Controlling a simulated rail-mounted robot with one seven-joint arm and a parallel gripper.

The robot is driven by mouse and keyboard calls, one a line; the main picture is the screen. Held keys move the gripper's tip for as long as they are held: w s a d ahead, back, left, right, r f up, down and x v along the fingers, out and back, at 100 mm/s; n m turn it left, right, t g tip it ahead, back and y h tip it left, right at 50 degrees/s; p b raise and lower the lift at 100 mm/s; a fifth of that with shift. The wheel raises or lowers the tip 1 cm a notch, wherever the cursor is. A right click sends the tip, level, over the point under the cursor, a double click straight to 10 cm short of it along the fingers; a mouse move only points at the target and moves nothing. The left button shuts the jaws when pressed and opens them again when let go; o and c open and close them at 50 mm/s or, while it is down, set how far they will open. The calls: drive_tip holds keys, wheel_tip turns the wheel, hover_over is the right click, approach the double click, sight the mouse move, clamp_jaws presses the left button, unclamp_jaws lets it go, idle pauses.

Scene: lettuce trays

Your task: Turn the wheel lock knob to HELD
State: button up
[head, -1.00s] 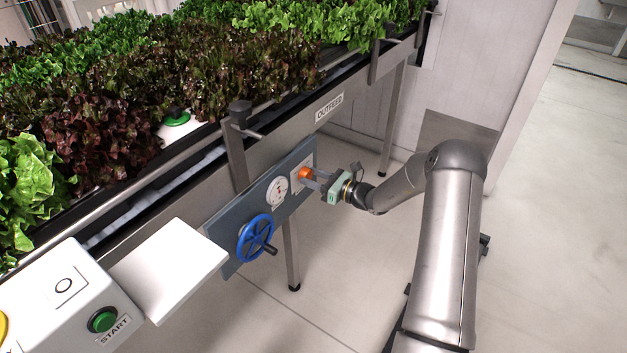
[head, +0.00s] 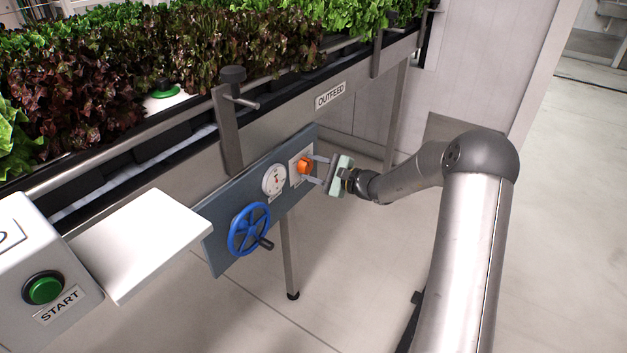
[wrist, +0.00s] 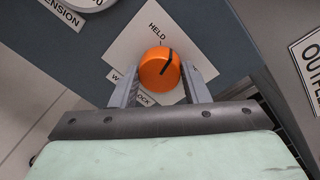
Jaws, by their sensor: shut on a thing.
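The wheel lock knob (head: 305,165) is a round orange knob on a white plate on the blue-grey panel. In the wrist view the knob (wrist: 157,70) has a black pointer line slanting up and right, to the right of the HELD label (wrist: 155,31). My gripper (head: 311,170) is shut on the knob, with one finger on each side, as the wrist view also shows (wrist: 160,82). Another label at the plate's right is mostly hidden by a finger. The lettering below the knob is partly covered.
A blue handwheel (head: 249,230) and a white dial (head: 274,180) sit left of the knob on the panel (head: 222,250). A white shelf (head: 140,245) and a green START button (head: 43,288) are nearer. Lettuce fills the bench above. The floor to the right is open.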

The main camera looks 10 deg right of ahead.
drive_tip(key=n+b, duration=0.1)
drive_tip(key=b, duration=0.1)
drive_tip(key=f+n+b, duration=0.1)
drive_tip(key=n+b, duration=0.1)
drive_tip(key=b, duration=0.2)
drive_tip(key=n+b, duration=0.1)
drive_tip(key=b, duration=0.1)
drive_tip(key=shift+s+r+n+h, duration=0.1)
drive_tip(key=shift+r+n+h, duration=0.05)
drive_tip(key=shift+n+h, duration=0.15)
drive_tip(key=shift+r+n+b, duration=0.15)
drive_tip(key=shift+n+b, duration=0.15)
drive_tip(key=shift+b, duration=0.3)
drive_tip(key=shift+r, duration=0.1)
drive_tip(key=o, duration=1)
drive_tip(key=shift+c, duration=0.2)
drive_tip(key=p+v, duration=0.3)
drive_tip(key=v, duration=1.4)
drive_tip(key=shift+s+p, duration=0.25)
drive_tip(key=shift+p, duration=0.05)
